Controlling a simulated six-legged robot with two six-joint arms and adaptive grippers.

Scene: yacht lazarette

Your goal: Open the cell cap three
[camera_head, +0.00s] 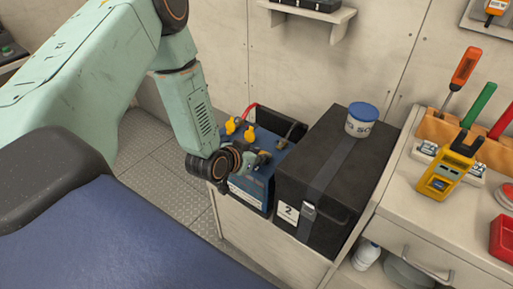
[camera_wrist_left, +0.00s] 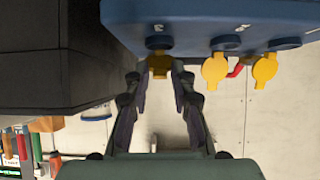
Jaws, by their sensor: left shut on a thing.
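The blue battery (camera_head: 252,188) stands in a pale bin, and its top shows upside down in the left wrist view (camera_wrist_left: 215,22). Two yellow cell caps (camera_head: 230,126) (camera_head: 249,133) stand on it in the head view; they also show in the wrist view (camera_wrist_left: 215,70) (camera_wrist_left: 264,70). Cell cap three (camera_wrist_left: 159,66), yellow, sits at its dark collar beside a white numeral that looks like a 3. My left gripper (camera_wrist_left: 160,75) is shut on this cap, one finger each side. In the head view my left gripper (camera_head: 258,160) hides it. My right gripper is out of view.
A black box (camera_head: 318,165) marked 2, with a strap and a white-and-blue tub (camera_head: 362,119) on top, stands close right of the battery. A red cable (camera_head: 250,110) lies behind the caps. A bench with a yellow meter (camera_head: 446,172) and screwdrivers is at right.

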